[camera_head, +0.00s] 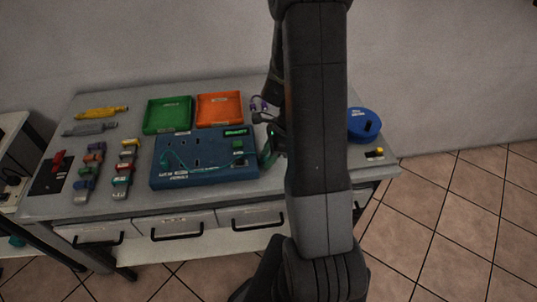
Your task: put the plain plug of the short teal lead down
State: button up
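A teal lead (185,168) curves across the blue board (157,178) and runs toward its right side. A small teal-green piece (268,154) shows right under my gripper (269,138), at the board's right edge. I cannot tell which plug is the plain one. My gripper is low over the table, just right of the board. My own arm hides much of it, and its fingers are too small and dark to tell whether they are open or shut.
Green (146,127) and orange (240,108) trays stand behind the board. A purple-ended cable (257,104) lies right of them. Several coloured blocks (125,166) and a black mat (48,178) are at the left. A blue round container (364,124) stands at the right.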

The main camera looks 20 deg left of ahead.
jog(key=shift+r, duration=0.15)
jog(key=v, duration=1.2)
jog(key=x, duration=1.2)
jog(key=shift+f, duration=0.2)
jog(key=shift+r, duration=1.4)
jog(key=shift+f, duration=0.1)
